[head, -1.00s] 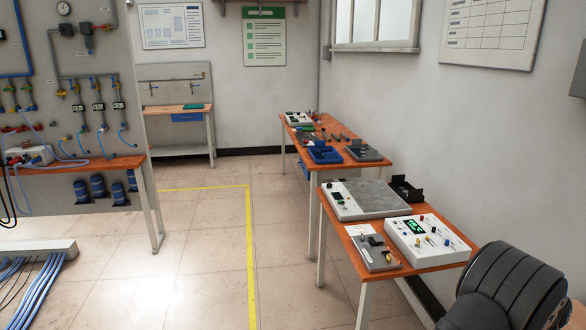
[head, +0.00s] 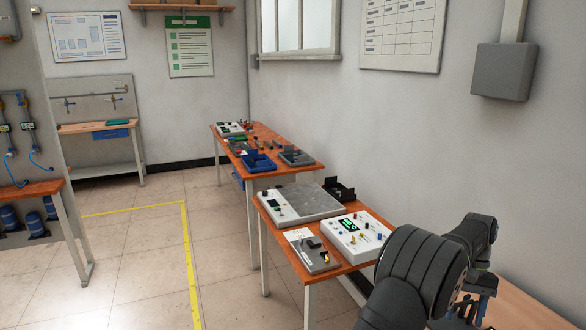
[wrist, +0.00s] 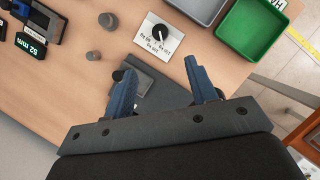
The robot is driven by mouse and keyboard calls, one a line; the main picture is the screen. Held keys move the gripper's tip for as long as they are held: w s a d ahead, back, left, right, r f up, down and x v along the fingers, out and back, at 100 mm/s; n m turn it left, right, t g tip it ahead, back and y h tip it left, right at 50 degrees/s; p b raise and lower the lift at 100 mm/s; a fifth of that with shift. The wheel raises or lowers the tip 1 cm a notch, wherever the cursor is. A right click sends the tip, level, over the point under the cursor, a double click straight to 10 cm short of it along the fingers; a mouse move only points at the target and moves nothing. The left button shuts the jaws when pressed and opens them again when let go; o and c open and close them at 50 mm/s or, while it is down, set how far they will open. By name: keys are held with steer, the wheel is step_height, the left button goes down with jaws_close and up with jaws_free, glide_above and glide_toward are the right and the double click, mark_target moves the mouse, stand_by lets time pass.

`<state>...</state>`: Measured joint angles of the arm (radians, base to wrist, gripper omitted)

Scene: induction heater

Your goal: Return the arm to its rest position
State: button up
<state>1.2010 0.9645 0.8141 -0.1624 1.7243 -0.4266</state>
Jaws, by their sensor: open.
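My gripper (wrist: 165,92) shows in the wrist view with its two blue fingers spread wide apart and nothing held between them. It is above a wooden table (wrist: 210,62), over a dark grey device (wrist: 155,100) that it partly hides. In the head view my gripper (head: 476,308) is at the lower right, partly hidden behind my dark arm, above the edge of a wooden table.
In the wrist view, a white dial panel (wrist: 159,35), a green bin (wrist: 252,35), a grey bin (wrist: 197,10) and small grey cylinders (wrist: 93,54) surround the gripper. A black device with a "52 mm" display (wrist: 32,46) lies at upper left. The head view shows workbenches (head: 268,212) along the wall.

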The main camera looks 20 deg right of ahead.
steer(key=x, duration=1.5)
steer(key=shift+f+m, duration=0.15)
steer(key=shift+m, duration=0.25)
steer(key=m+t, duration=0.1)
steer(key=m, duration=0.2)
steer(key=shift+d+y, duration=0.1)
steer(key=shift+y, duration=0.3)
steer(key=m+t, duration=0.2)
steer(key=m, duration=0.3)
steer(key=shift+s, duration=0.2)
steer(key=m+t, duration=0.1)
steer(key=m, duration=0.3)
steer(key=shift+s+t, duration=0.1)
steer(key=shift+t, duration=0.3)
steer(key=m+t, duration=0.1)
steer(key=m, duration=0.3)
steer(key=shift+h, duration=0.3)
steer(key=shift+t, duration=0.3)
